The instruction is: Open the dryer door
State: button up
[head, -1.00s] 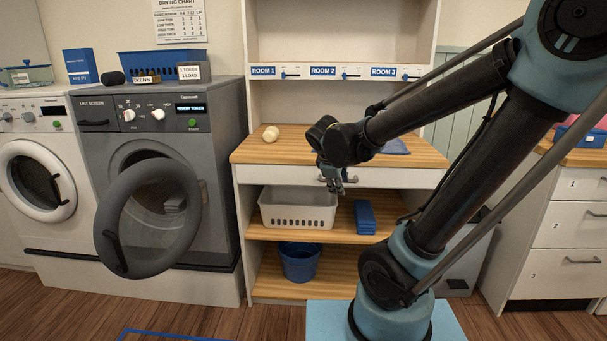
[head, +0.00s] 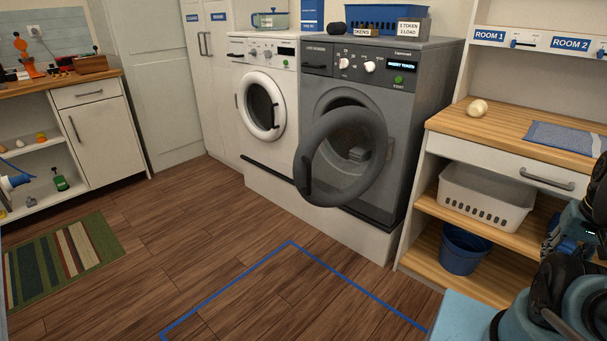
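The grey dryer (head: 415,125) stands at the centre right, beside a white machine. Its round dark door (head: 307,150) is swung well open towards me, hinged on the right, with a black handle on its left rim. The opening behind it is partly covered by the door, and something pale shows inside. Its display reads "INSERT TOKEN". My gripper cannot be made out; only parts of my arm show at the lower right, well away from the door.
The white machine (head: 270,90) has its door shut. A wooden-topped shelf unit (head: 480,122) with a white basket (head: 484,196) and blue bucket (head: 464,248) stands right. Blue tape (head: 228,288) marks open wooden floor. A striped rug (head: 60,262) lies left.

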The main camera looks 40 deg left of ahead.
aim_at(346, 116)
jog(key=z, duration=0.05)
jog(key=i, duration=0.4)
jog(key=u, duration=1.15)
